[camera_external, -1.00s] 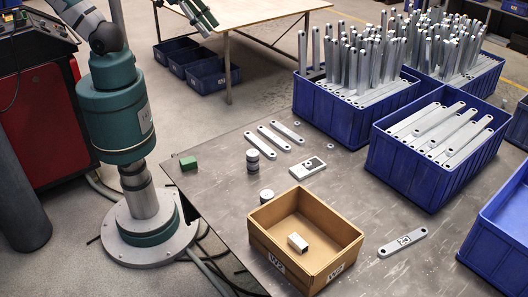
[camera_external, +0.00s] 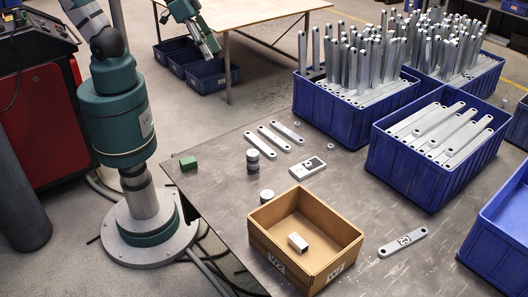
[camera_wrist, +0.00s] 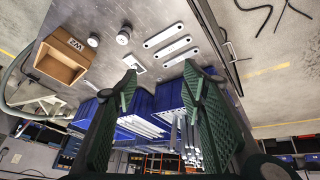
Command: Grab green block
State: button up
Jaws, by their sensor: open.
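The green block (camera_external: 188,163) is a small block lying on the grey table near its left corner. It stands apart from the other parts, with clear table around it. I do not see it in the wrist view. My gripper (camera_wrist: 160,85) is open in the wrist view, with its two green-padded fingers spread and nothing between them. In the external view part of my arm shows at the top, above and away from the block; the fingertips are hard to make out there.
A cardboard box (camera_external: 258,239) holding a small metal piece (camera_external: 298,242) stands at the table's front. Blue bins (camera_external: 385,178) of brackets fill the right side.

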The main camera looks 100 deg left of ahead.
jog(key=d+f+n+g+b, duration=0.35)
jog(key=d+f, duration=0.75)
jog(key=f, duration=0.4)
jog(key=n+g+b, duration=0.2)
jog(key=b, duration=0.2)
send_over(188, 160)
jog(key=shift+y, duration=0.3)
notch_tip(188, 160, down, 13)
jog(key=shift+f, duration=0.1)
jog(key=shift+f, duration=0.1)
jog(key=shift+f+b, duration=0.3)
jog(key=shift+f, duration=0.9)
jog(key=shift+f+b, duration=1.2)
jog(key=shift+f, duration=1.4)
jog(key=c, duration=1)
